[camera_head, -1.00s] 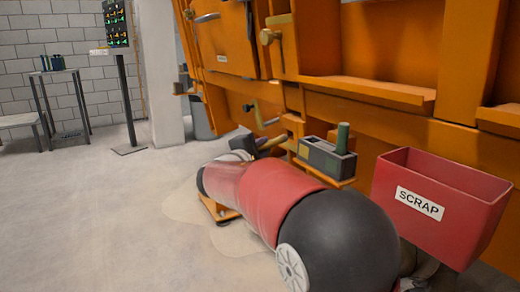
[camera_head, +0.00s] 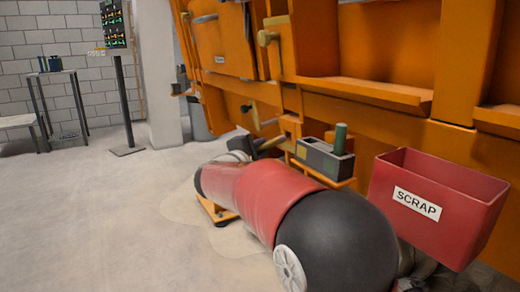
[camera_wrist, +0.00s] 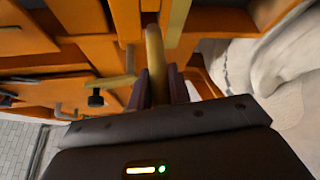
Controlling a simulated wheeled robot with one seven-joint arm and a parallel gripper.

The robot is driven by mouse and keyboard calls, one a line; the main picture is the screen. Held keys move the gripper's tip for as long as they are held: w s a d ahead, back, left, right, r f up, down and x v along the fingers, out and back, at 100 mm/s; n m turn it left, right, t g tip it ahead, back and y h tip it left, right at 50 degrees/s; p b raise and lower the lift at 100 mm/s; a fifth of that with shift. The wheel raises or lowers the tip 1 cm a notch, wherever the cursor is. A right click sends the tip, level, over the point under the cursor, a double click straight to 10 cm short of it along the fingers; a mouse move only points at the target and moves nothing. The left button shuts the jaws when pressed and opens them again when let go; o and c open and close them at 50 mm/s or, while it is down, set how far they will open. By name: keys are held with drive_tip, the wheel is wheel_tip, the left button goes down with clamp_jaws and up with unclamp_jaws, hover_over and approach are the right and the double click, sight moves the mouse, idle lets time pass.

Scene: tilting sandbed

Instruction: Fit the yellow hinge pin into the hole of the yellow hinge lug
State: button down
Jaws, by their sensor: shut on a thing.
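The yellow hinge pin (camera_wrist: 154,58) is a dull yellow rod in the wrist view. My gripper (camera_wrist: 158,84) is shut on it, and the pin points away from the wrist toward the orange frame. The far end of the pin is close to orange parts at the top of the picture; I cannot tell whether it touches them. I cannot clearly make out the yellow hinge lug or its hole. In the head view my gripper (camera_head: 268,144) is small and mostly hidden behind my red and black arm, beside the orange machine.
A grey holder (camera_head: 323,160) with an upright green pin (camera_head: 341,138) sits on an orange shelf right of my gripper. A red SCRAP bin (camera_head: 437,205) stands farther right. A black-knobbed crank (camera_wrist: 97,97) juts from the machine. The floor at left is open.

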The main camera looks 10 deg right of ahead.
sight(275, 144)
drive_tip(key=shift+w+d+r, duration=0.2)
drive_tip(key=shift+w+d, duration=0.1)
drive_tip(key=shift+d, duration=0.6)
drive_tip(key=shift+w+d+r, duration=0.15)
drive_tip(key=shift+w+d, duration=0.1)
drive_tip(key=shift+d, duration=0.65)
drive_tip(key=shift+w+d+r, duration=0.2)
drive_tip(key=shift+w+d, duration=0.1)
drive_tip(key=shift+d, duration=0.6)
drive_tip(key=shift+a, duration=0.1)
drive_tip(key=shift+s+a+f, duration=0.15)
drive_tip(key=shift+s+a, duration=0.1)
drive_tip(key=shift+a, duration=0.5)
drive_tip(key=shift+s+a+f, duration=0.15)
drive_tip(key=shift+s+a, duration=0.1)
drive_tip(key=shift+a, duration=0.5)
drive_tip(key=shift+s+a+f, duration=0.15)
drive_tip(key=shift+s+a, duration=0.1)
drive_tip(key=shift+a, duration=0.5)
drive_tip(key=shift+w+d+r, duration=0.15)
drive_tip(key=shift+w+d, duration=0.1)
drive_tip(key=shift+d, duration=0.5)
drive_tip(key=shift+w+d+r, duration=0.15)
drive_tip(key=shift+w+d, duration=0.1)
drive_tip(key=shift+d, duration=0.45)
drive_tip(key=shift+w+d+r, duration=0.15)
drive_tip(key=shift+w+d, duration=0.1)
drive_tip(key=shift+d, duration=0.5)
drive_tip(key=c, duration=1.2)
unclamp_jaws()
